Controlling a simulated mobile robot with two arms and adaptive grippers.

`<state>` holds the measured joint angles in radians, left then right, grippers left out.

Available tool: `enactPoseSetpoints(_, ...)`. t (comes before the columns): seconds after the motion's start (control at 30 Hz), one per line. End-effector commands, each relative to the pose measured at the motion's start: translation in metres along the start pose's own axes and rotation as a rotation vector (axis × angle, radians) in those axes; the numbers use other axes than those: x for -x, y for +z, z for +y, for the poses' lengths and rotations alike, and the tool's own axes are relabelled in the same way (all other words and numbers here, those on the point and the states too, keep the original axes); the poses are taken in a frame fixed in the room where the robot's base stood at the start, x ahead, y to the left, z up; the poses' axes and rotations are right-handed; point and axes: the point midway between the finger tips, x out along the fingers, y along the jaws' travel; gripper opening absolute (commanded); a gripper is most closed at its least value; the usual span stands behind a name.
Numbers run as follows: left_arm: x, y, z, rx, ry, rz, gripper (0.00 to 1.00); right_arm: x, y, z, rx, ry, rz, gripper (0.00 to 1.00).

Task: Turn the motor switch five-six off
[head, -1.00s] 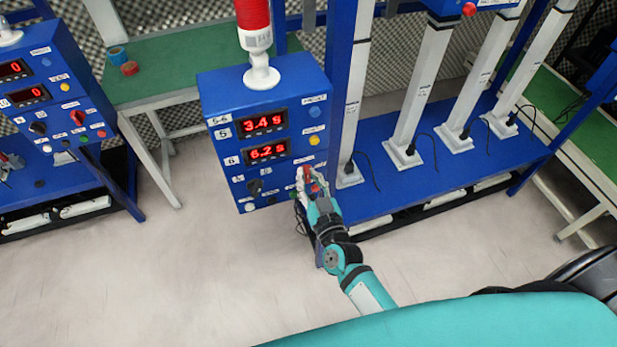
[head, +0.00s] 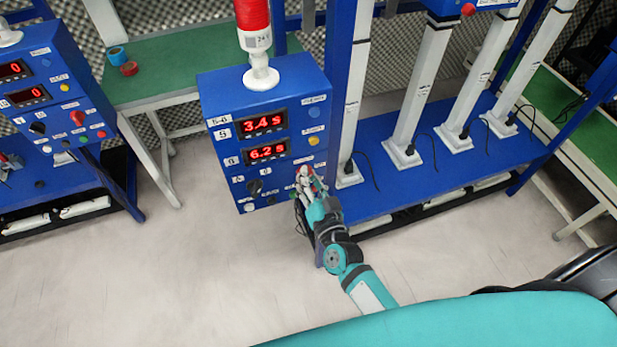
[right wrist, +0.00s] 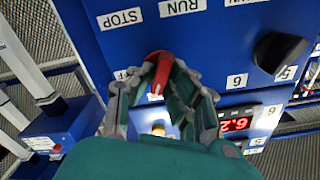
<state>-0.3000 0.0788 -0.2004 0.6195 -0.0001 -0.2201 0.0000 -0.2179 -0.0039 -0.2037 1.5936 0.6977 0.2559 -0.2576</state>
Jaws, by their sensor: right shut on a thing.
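The blue control box marked 5-6 (head: 222,95) stands in the middle of the head view, with red displays reading 3.4 s and 6.2 s. My right gripper (head: 305,178) is at the lower right of its front face and hides most of the switch there. In the right wrist view, the red switch knob (right wrist: 160,68) sits between the fingers of my right gripper (right wrist: 162,85), which is shut on it. An OFF label beside it is partly hidden. My left gripper is not in view.
A black knob (right wrist: 278,52) sits near the red one; it also shows in the head view (head: 255,187). A lamp tower (head: 260,50) stands on the box. Another blue panel (head: 50,85) is at left. White columns stand on the blue base (head: 390,205) at right.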

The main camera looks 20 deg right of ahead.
Motion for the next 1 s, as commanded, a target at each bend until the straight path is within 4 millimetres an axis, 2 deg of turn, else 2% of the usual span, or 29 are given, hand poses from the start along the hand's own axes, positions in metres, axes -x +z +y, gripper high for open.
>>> enactPoseSetpoints(1.0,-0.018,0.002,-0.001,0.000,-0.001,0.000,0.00,0.000,0.002,0.004,-0.924,0.000,0.002,0.00)
